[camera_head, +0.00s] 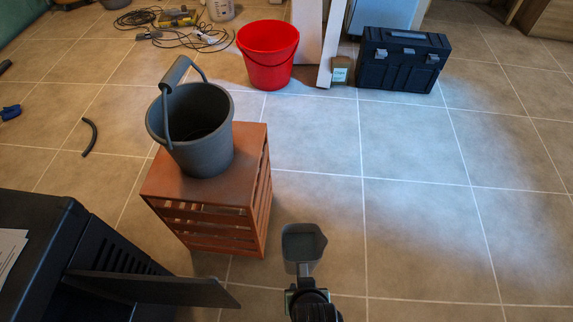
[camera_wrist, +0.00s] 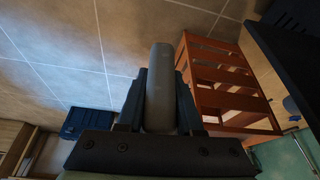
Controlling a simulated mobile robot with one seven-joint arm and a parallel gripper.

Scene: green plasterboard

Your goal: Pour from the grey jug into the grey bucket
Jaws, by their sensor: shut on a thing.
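The grey bucket (camera_head: 200,140) stands upright on a reddish-brown slatted wooden crate (camera_head: 225,195), its handle raised. The grey jug (camera_head: 303,246) is in front of the crate and to its right, seen from above, with its opening upward. My gripper (camera_head: 303,289) is at the near side of the jug, apart from the bucket. In the wrist view my gripper (camera_wrist: 160,110) is shut on the jug's grey handle (camera_wrist: 160,75), which lies between the two fingers. The jug's body and what is in it do not show clearly there.
A black cabinet with an open flap (camera_head: 150,288) stands at the lower left, near the crate. A red bucket (camera_head: 267,60), a dark toolbox (camera_head: 402,58) and cables (camera_head: 150,20) are at the back. The tiled floor on the right (camera_head: 430,200) is clear.

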